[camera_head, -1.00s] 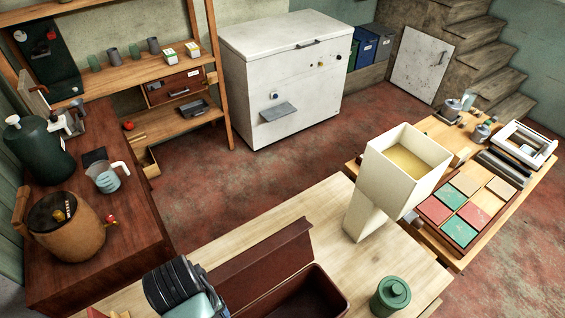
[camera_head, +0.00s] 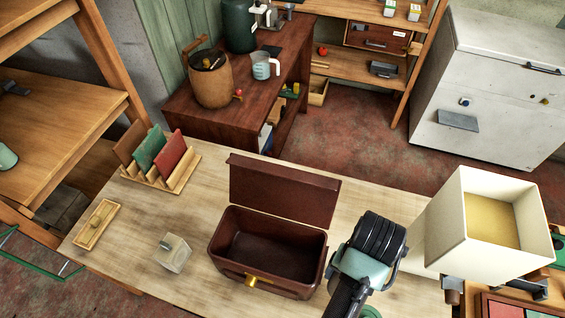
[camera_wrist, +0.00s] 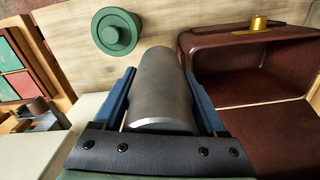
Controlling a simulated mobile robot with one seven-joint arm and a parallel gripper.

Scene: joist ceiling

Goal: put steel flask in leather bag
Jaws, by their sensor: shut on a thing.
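The steel flask (camera_wrist: 160,85) is a plain grey cylinder, held between the blue fingers of my gripper (camera_wrist: 160,78) in the wrist view. The leather bag (camera_head: 292,287) is a dark brown open box-like case on the table, with its lid (camera_head: 285,190) raised at the back and a brass clasp in front. Its inside looks empty in the head view. In the wrist view the bag (camera_wrist: 235,42) is to the right of the flask. In the head view my arm's wrist is just right of the bag, and it hides the fingers and flask.
A green lidded canister (camera_wrist: 117,32) stands on the table beside the flask. A small clear jar (camera_head: 173,254), a wooden tray (camera_head: 97,224) and a rack (camera_head: 160,172) of coloured boards are left of the bag. Bare tabletop (camera_head: 215,175) lies around the bag.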

